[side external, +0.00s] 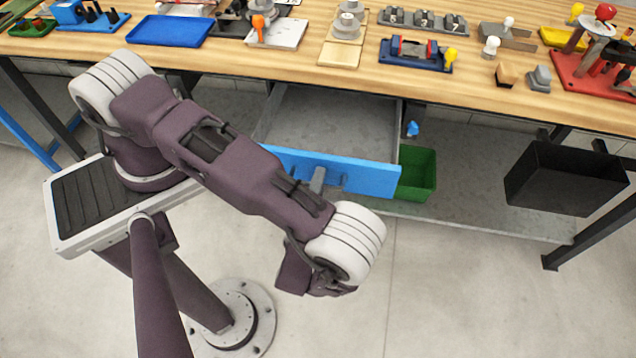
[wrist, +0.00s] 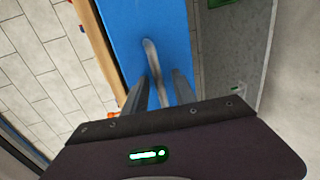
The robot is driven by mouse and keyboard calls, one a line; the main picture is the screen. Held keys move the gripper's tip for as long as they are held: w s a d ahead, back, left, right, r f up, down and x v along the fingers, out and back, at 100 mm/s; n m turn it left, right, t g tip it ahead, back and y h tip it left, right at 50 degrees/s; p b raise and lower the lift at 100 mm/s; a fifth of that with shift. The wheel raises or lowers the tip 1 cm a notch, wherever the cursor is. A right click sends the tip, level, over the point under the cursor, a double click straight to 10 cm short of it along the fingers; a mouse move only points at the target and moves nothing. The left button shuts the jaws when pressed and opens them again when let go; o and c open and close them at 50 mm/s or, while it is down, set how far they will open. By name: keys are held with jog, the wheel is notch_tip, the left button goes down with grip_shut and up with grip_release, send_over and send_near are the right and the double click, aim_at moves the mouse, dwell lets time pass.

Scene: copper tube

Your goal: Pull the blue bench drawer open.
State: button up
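The blue drawer front (side external: 370,178) stands well out from under the bench. Behind it the grey drawer interior (side external: 330,125) shows and looks empty. In the wrist view the blue front (wrist: 150,20) fills the upper middle, with its grey bar handle (wrist: 152,58) running lengthwise. My gripper (wrist: 160,80) is at the handle, one finger on either side, with visible gaps between the fingers and the bar. In the side view my gripper (side external: 318,180) is in front of the drawer face, and my arm hides the left part of the front and handle.
The wooden bench top (side external: 290,62) carries a blue tray (side external: 168,31) and several fixtures. A green bin (side external: 418,172) sits on the lower shelf right of the drawer. A black bin (side external: 565,175) hangs farther right. The floor in front is clear.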

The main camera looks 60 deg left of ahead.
grip_shut()
dwell(1.3)
